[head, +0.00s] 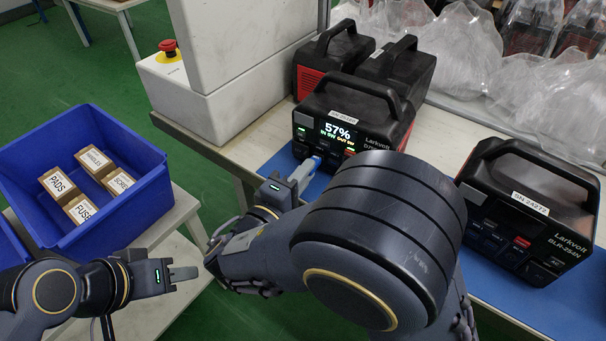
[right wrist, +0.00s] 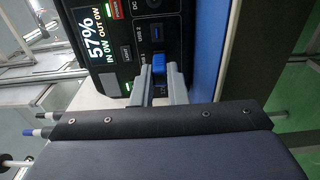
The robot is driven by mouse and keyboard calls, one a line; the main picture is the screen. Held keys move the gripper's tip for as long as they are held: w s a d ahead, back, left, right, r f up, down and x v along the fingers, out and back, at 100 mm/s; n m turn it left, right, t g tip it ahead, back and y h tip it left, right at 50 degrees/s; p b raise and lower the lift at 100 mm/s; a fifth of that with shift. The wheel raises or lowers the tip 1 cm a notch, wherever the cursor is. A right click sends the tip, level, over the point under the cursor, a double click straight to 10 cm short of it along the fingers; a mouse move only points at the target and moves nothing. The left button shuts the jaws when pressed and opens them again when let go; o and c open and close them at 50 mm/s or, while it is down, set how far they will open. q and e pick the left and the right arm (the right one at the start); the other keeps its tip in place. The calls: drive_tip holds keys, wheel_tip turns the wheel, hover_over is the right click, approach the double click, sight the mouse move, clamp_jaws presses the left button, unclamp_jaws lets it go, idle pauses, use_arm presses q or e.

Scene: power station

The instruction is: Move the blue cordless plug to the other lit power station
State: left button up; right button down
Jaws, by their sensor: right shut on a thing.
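The lit power station (head: 340,122) stands on a blue mat at the middle of the bench, its display reading 57%. Its front panel also fills the top of the right wrist view (right wrist: 122,60). My right gripper (head: 303,173) is at this front panel. In the right wrist view its fingers (right wrist: 159,85) are shut on the small blue plug (right wrist: 158,64), which is against the panel below a blue USB port; I cannot tell how deep it sits. A second power station (head: 530,212), marked SN 24272, stands at right with no lit display visible. My left gripper (head: 184,273) is over the left side, away from the stations.
A blue bin (head: 92,222) with several labelled boxes stands at left. More power stations (head: 325,62) are behind the lit one, and plastic-wrapped units (head: 445,50) line the back. Blue mat (head: 480,287) shows at right.

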drive_tip(key=shift+w+d, duration=0.1)
drive_tip(key=shift+w, duration=0.05)
idle(0.4)
drive_tip(key=c, duration=1.3)
unclamp_jaws()
drive_tip(key=shift+c, duration=0.2)
drive_tip(key=v, duration=0.8)
